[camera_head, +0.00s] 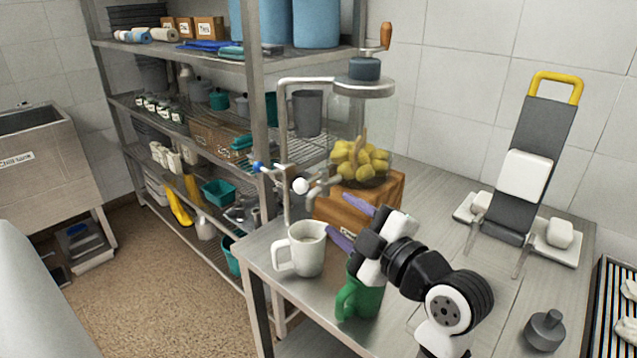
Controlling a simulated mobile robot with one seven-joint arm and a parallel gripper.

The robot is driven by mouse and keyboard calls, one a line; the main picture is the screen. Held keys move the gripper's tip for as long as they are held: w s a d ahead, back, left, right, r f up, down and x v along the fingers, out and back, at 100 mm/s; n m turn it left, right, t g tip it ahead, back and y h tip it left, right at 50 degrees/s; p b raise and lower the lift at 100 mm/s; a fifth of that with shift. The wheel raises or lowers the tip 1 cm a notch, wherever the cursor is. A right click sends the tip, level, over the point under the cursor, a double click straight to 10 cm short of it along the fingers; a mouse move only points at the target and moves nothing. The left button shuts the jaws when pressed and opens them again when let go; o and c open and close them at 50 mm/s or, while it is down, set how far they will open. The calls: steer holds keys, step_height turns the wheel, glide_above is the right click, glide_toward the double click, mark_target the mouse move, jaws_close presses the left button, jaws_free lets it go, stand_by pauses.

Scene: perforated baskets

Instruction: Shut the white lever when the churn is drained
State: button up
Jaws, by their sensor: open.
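The churn has a hand crank and dark cap on a round metal lid (365,88), held on a bent metal stand. Its clear body is hard to make out, and I cannot tell its liquid level. A metal tap (322,187) sticks out to the left, low on the churn. The white lever shows as a white round knob (300,186) beside the tap. A white mug (306,250) stands below the tap, its inside only partly visible. My gripper (337,215) is open, its two purple fingers apart, right of the mug and below the tap, touching neither lever nor tap.
A blue-tipped handle (258,168) sits left of the white knob. Yellow round fruits (358,163) show above a wooden box (385,197). A green mug (362,298) stands under my wrist. A grey weight (545,330) is at right.

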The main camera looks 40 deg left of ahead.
mark_target(306, 190)
steer(key=p+x, duration=0.2)
steer(key=x, duration=1.1)
steer(key=shift+s, duration=0.1)
steer(key=shift+f, duration=0.1)
jaws_close()
